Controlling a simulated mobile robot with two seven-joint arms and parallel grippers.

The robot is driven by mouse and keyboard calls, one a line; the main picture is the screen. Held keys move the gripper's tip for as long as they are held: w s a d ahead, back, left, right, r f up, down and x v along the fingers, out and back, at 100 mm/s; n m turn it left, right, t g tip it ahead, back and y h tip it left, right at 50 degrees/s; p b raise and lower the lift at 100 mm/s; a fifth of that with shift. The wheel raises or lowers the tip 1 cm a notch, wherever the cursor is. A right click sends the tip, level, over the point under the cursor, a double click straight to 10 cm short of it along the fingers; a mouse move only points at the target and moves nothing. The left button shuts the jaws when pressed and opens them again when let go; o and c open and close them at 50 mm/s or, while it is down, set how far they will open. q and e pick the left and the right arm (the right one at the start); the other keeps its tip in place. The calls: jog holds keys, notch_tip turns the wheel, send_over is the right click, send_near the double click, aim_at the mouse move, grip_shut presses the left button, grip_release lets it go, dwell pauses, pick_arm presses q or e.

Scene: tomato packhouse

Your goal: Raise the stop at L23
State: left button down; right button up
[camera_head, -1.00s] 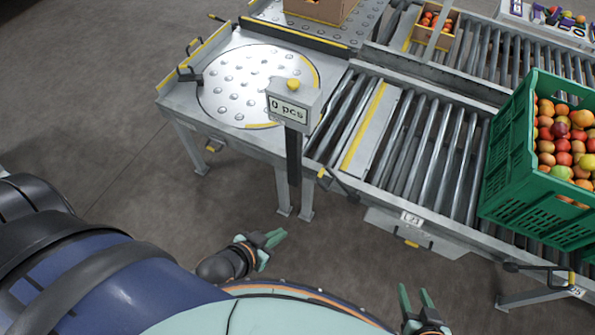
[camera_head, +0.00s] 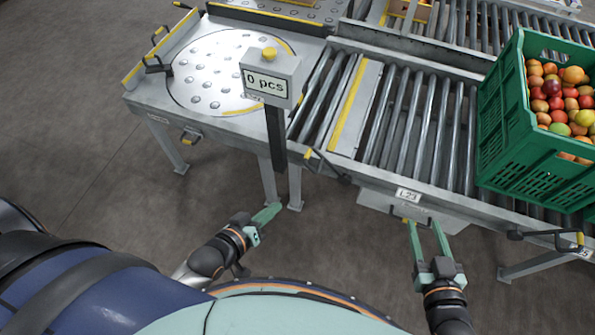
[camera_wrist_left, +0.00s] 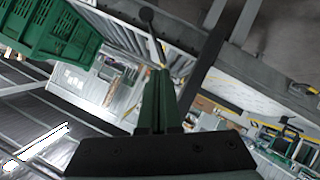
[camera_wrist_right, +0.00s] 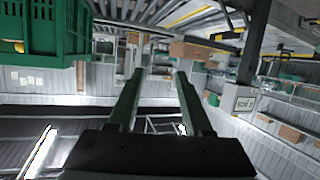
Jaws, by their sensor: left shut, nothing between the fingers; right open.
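The L23 label (camera_head: 408,194) is on the front side of the roller conveyor. Left of it, a dark lever with a yellow end (camera_head: 325,167) sits at the conveyor's front edge. A flat metal plate with a yellow stripe (camera_head: 357,105) lies between the rollers behind that lever, not visibly raised. My left gripper (camera_head: 268,214) is shut and empty, below and left of the lever, in front of the conveyor. My right gripper (camera_head: 425,222) is open and empty, just below and right of the L23 label; its fingers also show in the right wrist view (camera_wrist_right: 160,73).
A green crate of fruit (camera_head: 520,125) stands on the rollers at right. Another lever (camera_head: 545,236) is below it. A post with a "0 pcs" counter (camera_head: 270,78) rises left of the lever, before the round ball table (camera_head: 205,95). The floor in front is clear.

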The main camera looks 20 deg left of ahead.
pick_arm(q)
jog(key=w+a+f+n+t+b, duration=0.3)
jog(key=w+f+n+b, duration=0.2)
jog(key=n+b, duration=0.4)
jog(key=w+a+f+n+t+h+b, duration=0.1)
jog(key=w+a+f+n+t+b, duration=0.2)
jog(key=n+b, duration=0.6)
notch_tip(320, 180, down, 4)
jog(key=shift+w+r+t+b, duration=0.2)
jog(key=shift+w+t+b, duration=0.4)
jog(key=shift+w+b, duration=0.6)
pick_arm(e)
jog(key=s+a+r+n+t+y, duration=0.2)
jog(key=r+n+t+y, duration=0.2)
jog(key=r+y, duration=0.2)
jog(key=s+a+r+n+t+y, duration=0.1)
jog(key=s+r+n+t+y, duration=0.2)
jog(key=r+n+t+y, duration=0.1)
notch_tip(320, 180, up, 2)
jog(key=shift+a+r+n+y, duration=0.1)
jog(key=shift+a+n+y, duration=0.35)
jog(key=shift+y, duration=0.55)
jog(key=shift+d, duration=0.1)
